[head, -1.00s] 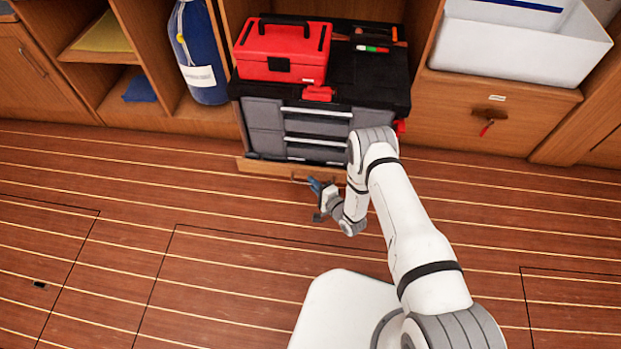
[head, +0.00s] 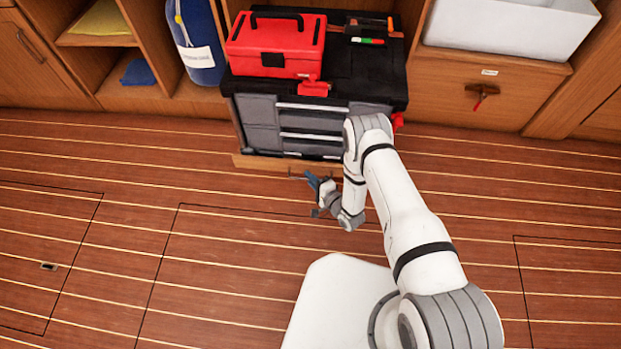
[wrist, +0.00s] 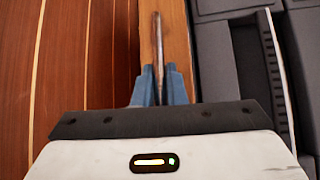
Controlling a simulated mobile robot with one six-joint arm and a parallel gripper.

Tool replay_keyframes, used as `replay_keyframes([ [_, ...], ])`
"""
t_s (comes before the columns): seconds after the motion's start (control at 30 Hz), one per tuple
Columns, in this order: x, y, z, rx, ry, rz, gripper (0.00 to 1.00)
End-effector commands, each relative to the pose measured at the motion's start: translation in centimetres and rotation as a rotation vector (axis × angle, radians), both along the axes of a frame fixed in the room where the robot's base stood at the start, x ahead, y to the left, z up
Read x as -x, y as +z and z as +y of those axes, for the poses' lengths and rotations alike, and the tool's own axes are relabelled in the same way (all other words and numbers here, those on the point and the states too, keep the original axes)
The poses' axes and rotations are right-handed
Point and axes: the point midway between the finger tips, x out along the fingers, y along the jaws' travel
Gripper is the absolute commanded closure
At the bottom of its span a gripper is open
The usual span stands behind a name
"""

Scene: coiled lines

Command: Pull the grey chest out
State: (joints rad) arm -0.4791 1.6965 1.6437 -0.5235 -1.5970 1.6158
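The grey chest (head: 262,139) has a black top and grey drawers with pale bar handles. It stands on a low wooden base (head: 245,162) in front of the cabinet bay, with its front out over the floor. My gripper (head: 313,185) is low at the front of that base. In the wrist view, my gripper's blue fingers (wrist: 158,85) are closed on a thin brown handle (wrist: 157,35) beside the wooden base (wrist: 178,50). The chest's grey front also shows there (wrist: 215,55). My arm hides the chest's lower right front.
A red toolbox (head: 275,48) and small tools (head: 368,38) rest on the chest. A blue bag (head: 196,45) stands in the left bay. The floor in front is clear.

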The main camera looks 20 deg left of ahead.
Motion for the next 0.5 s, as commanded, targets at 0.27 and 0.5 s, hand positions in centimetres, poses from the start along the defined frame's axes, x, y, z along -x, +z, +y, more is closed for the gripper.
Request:
replay_keyframes([
  [0.27, 0.04, -0.02, 0.06, 0.0, 0.002, 0.001, 0.67],
  [0.5, 0.06, 0.04, -0.11, 0.001, -0.001, 0.001, 0.67],
])
